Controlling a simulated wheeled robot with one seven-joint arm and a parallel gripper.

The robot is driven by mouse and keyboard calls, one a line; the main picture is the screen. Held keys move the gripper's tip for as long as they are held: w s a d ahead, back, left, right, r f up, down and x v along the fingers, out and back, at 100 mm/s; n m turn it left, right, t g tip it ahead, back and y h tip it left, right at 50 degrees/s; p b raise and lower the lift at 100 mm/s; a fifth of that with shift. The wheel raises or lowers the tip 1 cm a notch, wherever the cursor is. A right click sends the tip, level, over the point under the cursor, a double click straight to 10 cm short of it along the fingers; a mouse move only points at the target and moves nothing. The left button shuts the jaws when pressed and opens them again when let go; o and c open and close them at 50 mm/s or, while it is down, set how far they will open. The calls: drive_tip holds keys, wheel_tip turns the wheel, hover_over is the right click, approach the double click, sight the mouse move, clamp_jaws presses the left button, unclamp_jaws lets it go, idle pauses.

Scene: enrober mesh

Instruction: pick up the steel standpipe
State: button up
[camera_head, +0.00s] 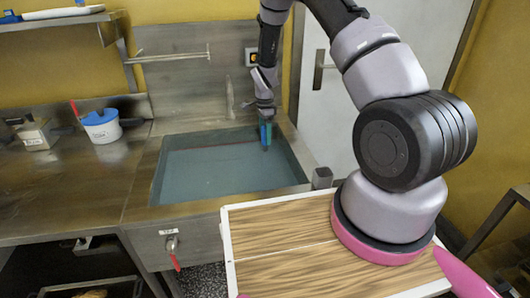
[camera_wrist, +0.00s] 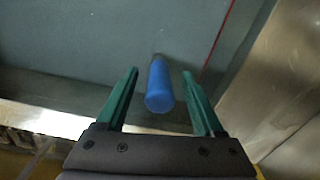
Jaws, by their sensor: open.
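A blue cylinder (camera_wrist: 159,88) shows between my fingers in the wrist view, with a short grey part at its far end. It appears to be the blue-sleeved top of the steel standpipe, though little bare steel shows. In the head view the blue piece (camera_head: 263,133) is at the back right of the sink, partly hidden by my fingers. My gripper (camera_wrist: 160,73) is open, with one green finger on each side of the blue cylinder and a visible gap at both. In the head view my gripper (camera_head: 266,140) points down into the sink.
The sink (camera_head: 140,190) holds a flat blue-grey surface with a red line. A steel block (camera_head: 322,178) stands at its right front corner. A white-and-blue tub (camera_head: 101,127) and a small box (camera_head: 36,133) stand on the left counter (camera_head: 70,190). A wooden-topped board (camera_head: 285,240) is nearest me.

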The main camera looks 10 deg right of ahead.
wheel_tip(320, 180, down, 2)
clamp_jaws()
idle(1.5)
